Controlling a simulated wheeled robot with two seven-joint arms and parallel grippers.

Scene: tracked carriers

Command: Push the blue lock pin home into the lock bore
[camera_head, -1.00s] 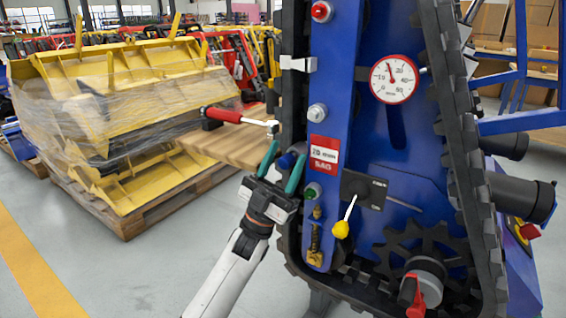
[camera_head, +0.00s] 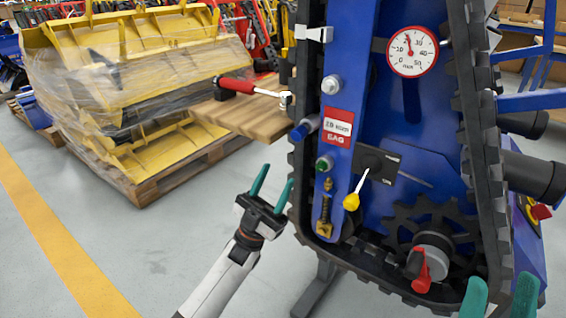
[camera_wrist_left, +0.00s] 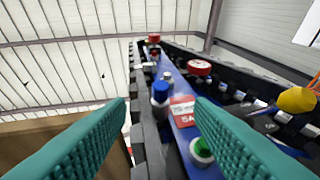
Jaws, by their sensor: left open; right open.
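The blue lock pin (camera_head: 305,128) sticks out of the left edge of the blue side plate, beside the red and white label. In the left wrist view its blue cap (camera_wrist_left: 160,91) stands ahead, between and beyond my fingers. The lock bore is hidden behind the pin, so its depth cannot be told. My left gripper (camera_head: 276,177) is open and empty, below and left of the pin and apart from it. My right gripper (camera_head: 501,288) is open at the bottom right edge, with only its green fingertips showing.
A wooden board with a red-handled clamp (camera_head: 236,86) juts out just left of the pin. A green button (camera_head: 324,164) and yellow-knobbed lever (camera_head: 351,202) sit below it. Black track (camera_head: 300,185) rims the plate. Floor at lower left is clear.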

